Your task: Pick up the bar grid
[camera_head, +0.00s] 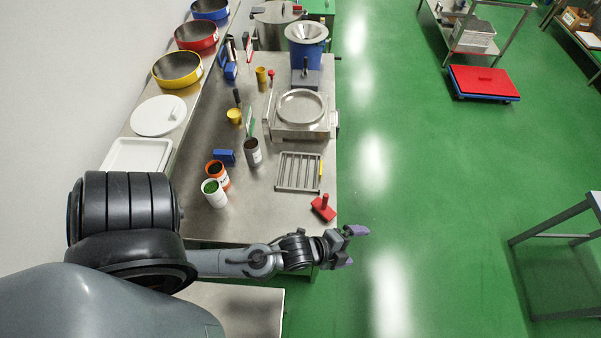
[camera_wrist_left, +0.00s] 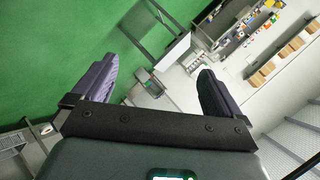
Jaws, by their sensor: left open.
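The bar grid (camera_head: 299,171) is a flat steel frame with several parallel bars and a yellow strip on its right edge. It lies on the steel table near the table's right edge in the head view. My left gripper (camera_head: 354,246) is open and empty. It is past the table's right front corner, to the lower right of the bar grid and apart from it. In the left wrist view my left gripper (camera_wrist_left: 155,90) shows two purple-grey fingers spread wide with nothing between them. The bar grid is not recognisable in that view. My right gripper is not in view.
A red-handled block (camera_head: 323,208) sits between the grid and my left gripper. A steel device with a round pan (camera_head: 300,106) stands behind the grid. A grey cup (camera_head: 253,152) and a blue block (camera_head: 224,157) are to its left. Green floor (camera_head: 420,200) lies open to the right.

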